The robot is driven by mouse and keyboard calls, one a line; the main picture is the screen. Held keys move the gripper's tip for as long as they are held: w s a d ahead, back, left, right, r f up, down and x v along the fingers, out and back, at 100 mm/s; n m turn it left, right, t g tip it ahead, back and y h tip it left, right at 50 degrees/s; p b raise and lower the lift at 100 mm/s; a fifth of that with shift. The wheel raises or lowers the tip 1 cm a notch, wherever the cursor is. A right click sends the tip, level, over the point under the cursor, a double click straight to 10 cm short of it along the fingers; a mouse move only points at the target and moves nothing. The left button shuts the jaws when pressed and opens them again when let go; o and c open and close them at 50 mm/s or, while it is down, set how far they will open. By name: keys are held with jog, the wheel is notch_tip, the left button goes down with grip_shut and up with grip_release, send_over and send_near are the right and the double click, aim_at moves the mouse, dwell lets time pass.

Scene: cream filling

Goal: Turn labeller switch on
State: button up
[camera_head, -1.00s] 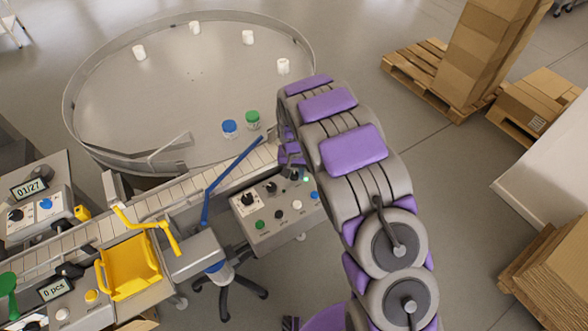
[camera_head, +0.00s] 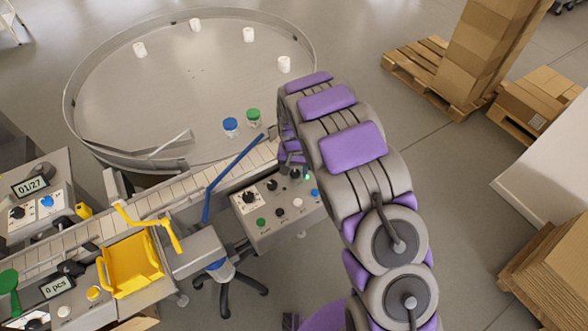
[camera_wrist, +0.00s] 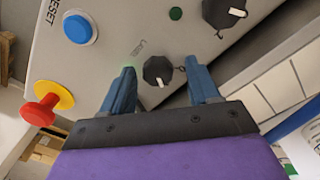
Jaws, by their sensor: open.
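The labeller switch (camera_wrist: 157,71) is a black rotary knob on a grey control panel (camera_wrist: 110,55). Its white mark points toward my gripper's palm in the wrist view. My gripper (camera_wrist: 163,80) is open, with one blue finger on each side of the knob and gaps visible at both sides. A bright green light shows by the left fingertip. In the head view the control box (camera_head: 258,240) stands beside the conveyor, and my arm hides much of the gripper over its right end.
A blue RESET button (camera_wrist: 80,27) and a red emergency stop (camera_wrist: 42,107) lie left of the knob. Another black knob (camera_wrist: 222,12) is at upper right. The conveyor (camera_head: 165,197) leads to a round table (camera_head: 180,90) with several jars.

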aim_at(295, 172)
notch_tip(295, 172, up, 17)
jog(key=p, duration=0.2)
jog(key=shift+r, duration=0.15)
dwell(0.3)
jog(key=shift+w, duration=0.1)
jog(key=s+d+r, duration=0.5)
jog(key=s+d, duration=0.1)
jog(key=s, duration=0.2)
jog(key=s+d+r, duration=0.4)
jog(key=s+d, duration=0.2)
jog(key=s, duration=0.3)
jog(key=s+d+g+b, duration=0.1)
jog(key=s+d, duration=0.1)
jog(key=s, duration=0.9)
jog(key=s+d, duration=0.2)
jog(key=s, duration=1)
jog(key=shift+d+n+g+b, duration=0.25)
jog(key=shift+n+g+b, duration=0.15)
